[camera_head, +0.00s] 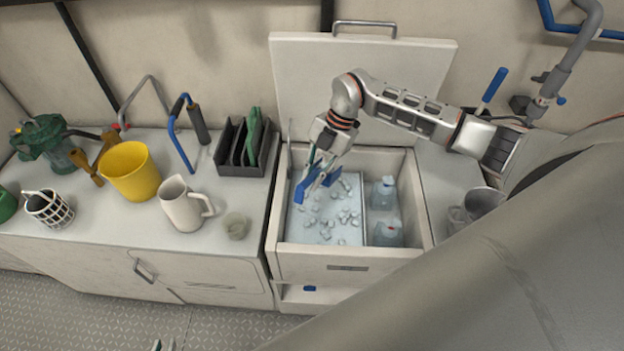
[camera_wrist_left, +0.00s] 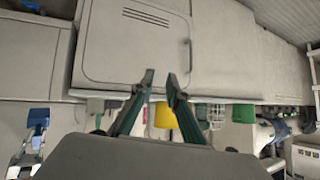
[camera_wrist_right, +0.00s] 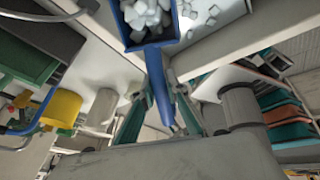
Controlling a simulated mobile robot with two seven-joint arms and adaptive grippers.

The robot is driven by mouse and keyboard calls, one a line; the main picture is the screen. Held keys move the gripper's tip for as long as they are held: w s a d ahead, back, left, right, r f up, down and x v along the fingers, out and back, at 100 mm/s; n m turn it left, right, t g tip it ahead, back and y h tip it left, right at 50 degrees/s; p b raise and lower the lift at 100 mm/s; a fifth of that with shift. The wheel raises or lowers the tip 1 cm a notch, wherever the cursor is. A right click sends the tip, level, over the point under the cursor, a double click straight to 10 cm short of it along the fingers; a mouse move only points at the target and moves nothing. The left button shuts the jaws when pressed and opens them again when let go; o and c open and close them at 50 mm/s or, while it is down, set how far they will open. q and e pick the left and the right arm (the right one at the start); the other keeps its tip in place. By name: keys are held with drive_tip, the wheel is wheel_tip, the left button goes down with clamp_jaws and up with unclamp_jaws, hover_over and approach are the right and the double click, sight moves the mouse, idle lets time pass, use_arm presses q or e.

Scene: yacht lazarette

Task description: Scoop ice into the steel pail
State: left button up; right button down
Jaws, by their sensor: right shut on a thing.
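My right gripper (camera_head: 322,160) is shut on the handle of a blue ice scoop (camera_head: 314,184) over the left part of the open ice chest (camera_head: 350,262). In the right wrist view the scoop (camera_wrist_right: 152,42) holds several pieces of ice (camera_wrist_right: 148,14), its handle between the fingers (camera_wrist_right: 160,98). Loose ice (camera_head: 335,222) lies in the chest's left compartment. The steel pail (camera_head: 486,203) stands on the counter right of the chest, partly hidden by my own body. My left gripper (camera_wrist_left: 160,78) is open and empty, low in front of the cabinets; its tips show at the head view's bottom edge.
Two clear jugs (camera_head: 386,233) stand in the chest's right compartment. The raised lid (camera_head: 360,85) stands behind. The left counter holds a yellow bucket (camera_head: 130,172), a white pitcher (camera_head: 183,205), a cup (camera_head: 236,225) and a dark rack (camera_head: 245,158).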

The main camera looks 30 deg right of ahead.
drive_tip(key=shift+r, duration=3.9)
